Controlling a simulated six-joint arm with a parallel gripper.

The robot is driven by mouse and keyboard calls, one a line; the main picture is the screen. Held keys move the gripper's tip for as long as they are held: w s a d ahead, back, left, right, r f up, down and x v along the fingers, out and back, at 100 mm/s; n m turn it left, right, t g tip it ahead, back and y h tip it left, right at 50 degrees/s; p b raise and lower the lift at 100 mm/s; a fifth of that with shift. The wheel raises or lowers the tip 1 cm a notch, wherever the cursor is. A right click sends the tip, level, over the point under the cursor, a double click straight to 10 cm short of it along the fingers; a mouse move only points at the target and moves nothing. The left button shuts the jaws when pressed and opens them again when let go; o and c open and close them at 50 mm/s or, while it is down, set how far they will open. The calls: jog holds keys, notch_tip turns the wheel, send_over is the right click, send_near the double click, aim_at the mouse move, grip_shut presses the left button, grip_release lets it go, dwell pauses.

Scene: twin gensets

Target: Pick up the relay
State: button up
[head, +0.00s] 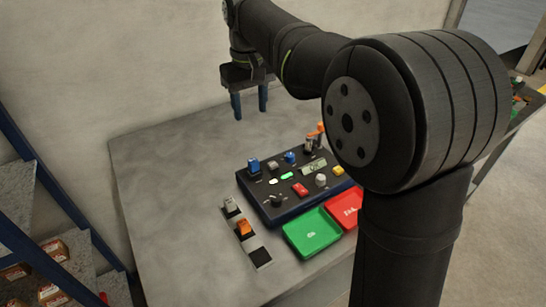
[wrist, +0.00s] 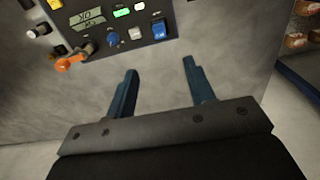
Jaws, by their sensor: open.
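No part is labelled as the relay. The likeliest candidates are a small orange block (head: 243,228) and a grey block (head: 231,206), each seated in a dark socket on the table left of the control panel (head: 262,213). I cannot tell for sure which is the relay. My gripper (head: 250,110) is open and empty, high over the back part of the table, well apart from both blocks. In the wrist view my gripper (wrist: 160,72) shows two spread blue fingers with bare table between them. Neither block can be made out there.
A third dark socket (head: 261,258) looks empty. A green tray (head: 312,233) and a red tray (head: 345,207) lie before the panel, which bears knobs, buttons and an orange-handled lever (wrist: 72,61). A blue-framed shelf (head: 62,190) stands at left. The table's back left is clear.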

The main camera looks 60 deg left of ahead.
send_over(253, 161)
jog(key=f, duration=1.2)
jog(key=shift+s+a+f, duration=0.15)
jog(key=shift+s+f, duration=0.05)
jog(key=shift+w+f, duration=0.15)
jog(key=shift+f, duration=1.2)
jog(key=shift+w+f, duration=0.1)
jog(key=shift+f, duration=1.25)
grip_shut()
